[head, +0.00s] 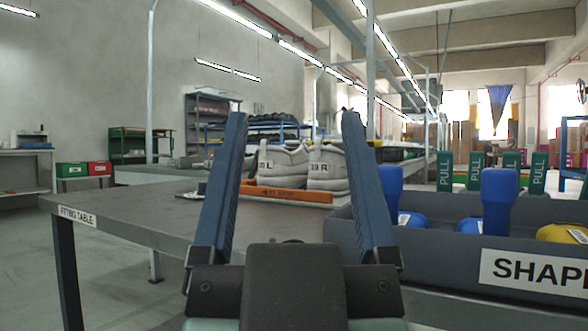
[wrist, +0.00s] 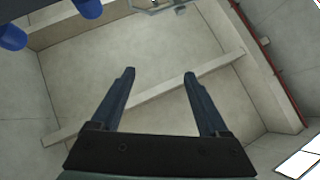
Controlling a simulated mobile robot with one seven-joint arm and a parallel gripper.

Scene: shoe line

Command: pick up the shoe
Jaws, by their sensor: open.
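Two grey-white shoes stand side by side in an orange tray (head: 290,193) on the fitting table (head: 140,208) in the head view. The left shoe (head: 283,165) is marked L and the right shoe (head: 328,168) is marked R. My gripper (head: 295,118) is open and empty in front of them, its fingers upright on either side of the pair in the picture. It is nearer to me than the shoes and touches neither. In the wrist view my gripper (wrist: 160,75) points at the ceiling, and no shoe shows there.
A dark grey bin (head: 350,236) with blue and yellow items stands at the right, with a tall blue piece (head: 498,200) rising above its rim. Green PULL blocks (head: 475,171) stand behind it. The left part of the fitting table is clear.

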